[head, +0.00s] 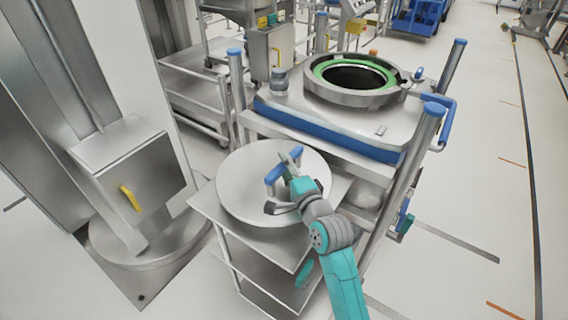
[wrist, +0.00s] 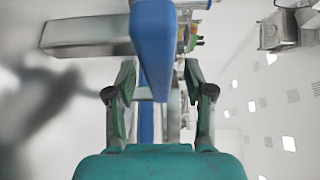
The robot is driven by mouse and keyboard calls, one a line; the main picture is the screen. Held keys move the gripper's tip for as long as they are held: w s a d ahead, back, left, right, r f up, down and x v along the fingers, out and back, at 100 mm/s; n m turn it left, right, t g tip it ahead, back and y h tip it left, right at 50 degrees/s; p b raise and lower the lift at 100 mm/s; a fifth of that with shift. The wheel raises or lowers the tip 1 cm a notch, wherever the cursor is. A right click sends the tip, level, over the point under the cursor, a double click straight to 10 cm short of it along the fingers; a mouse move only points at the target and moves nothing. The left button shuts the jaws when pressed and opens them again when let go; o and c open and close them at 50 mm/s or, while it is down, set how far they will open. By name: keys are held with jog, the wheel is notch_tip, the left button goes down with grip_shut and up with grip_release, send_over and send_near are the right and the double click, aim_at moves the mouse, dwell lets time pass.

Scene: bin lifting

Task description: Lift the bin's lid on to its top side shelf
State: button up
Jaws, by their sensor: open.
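The bin's round steel lid (head: 240,190) lies over the side shelf (head: 205,203) in the head view, and looks flat on it. Its blue handle (head: 274,174) stands up from its middle. My gripper (head: 282,182) is open at the handle, above the lid. In the wrist view the blue handle (wrist: 153,45) runs between the two open fingers (wrist: 159,80), with a gap on each side. The bin (head: 335,120) stands behind, its round opening uncovered, with a green ring (head: 322,68) inside the rim. Part of the lid is hidden behind my gripper.
Steel posts with blue caps (head: 235,53) rise at the bin's corners, and a blue handle (head: 447,122) sticks out at its right. A steel cabinet with a yellow handle (head: 130,198) stands left of the shelf. The floor at right is mostly clear.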

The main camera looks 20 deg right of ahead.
jog(key=s, duration=0.7)
jog(key=s+d, duration=0.1)
jog(key=s, duration=0.2)
jog(key=shift+s+r, duration=0.15)
jog(key=shift+s, duration=0.15)
